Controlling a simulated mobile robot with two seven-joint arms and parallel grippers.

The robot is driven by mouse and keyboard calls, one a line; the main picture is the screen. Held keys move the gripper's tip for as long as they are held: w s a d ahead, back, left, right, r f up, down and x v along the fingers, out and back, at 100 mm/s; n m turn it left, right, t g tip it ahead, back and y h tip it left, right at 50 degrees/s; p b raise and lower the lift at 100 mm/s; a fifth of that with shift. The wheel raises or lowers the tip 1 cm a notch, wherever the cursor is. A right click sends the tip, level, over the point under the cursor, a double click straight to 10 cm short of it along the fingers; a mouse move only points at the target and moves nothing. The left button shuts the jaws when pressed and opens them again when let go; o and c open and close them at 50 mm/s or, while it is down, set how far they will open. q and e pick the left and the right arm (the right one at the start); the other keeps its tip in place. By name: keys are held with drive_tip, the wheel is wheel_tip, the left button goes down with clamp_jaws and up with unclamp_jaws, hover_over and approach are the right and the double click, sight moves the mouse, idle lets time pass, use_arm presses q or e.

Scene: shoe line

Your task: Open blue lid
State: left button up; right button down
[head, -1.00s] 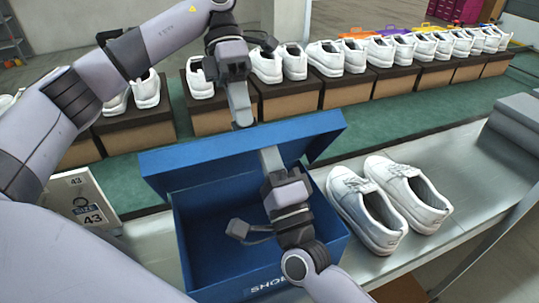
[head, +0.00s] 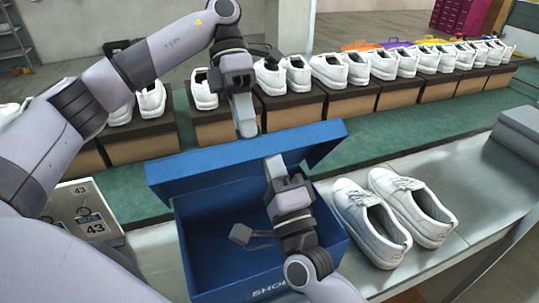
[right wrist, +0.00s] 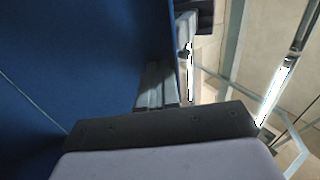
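The blue shoe box (head: 222,262) stands open on the metal bench, and its inside looks empty. Its blue lid (head: 185,176) is raised and tilted along the box's far side; it also shows in the right wrist view (right wrist: 80,60). My left gripper (head: 246,130) points down just behind the lid's top edge, its fingers together as one narrow bar; whether it touches the lid is unclear. My right gripper (head: 273,165) is on the near side of the lid, over the box. Its fingers (right wrist: 157,88) look closed together beside the blue surface, holding nothing visible.
A pair of white shoes (head: 395,218) stands right of the box on the bench (head: 460,175). A card marked 43 (head: 82,212) is at the left. Behind runs a green belt (head: 375,142) with several shoe boxes bearing white shoes.

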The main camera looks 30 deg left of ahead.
use_arm(q)
drive_tip(key=v, duration=0.8)
use_arm(e)
drive_tip(key=shift+s+a+r, duration=0.25)
drive_tip(key=shift+s+r, duration=0.05)
idle(0.5)
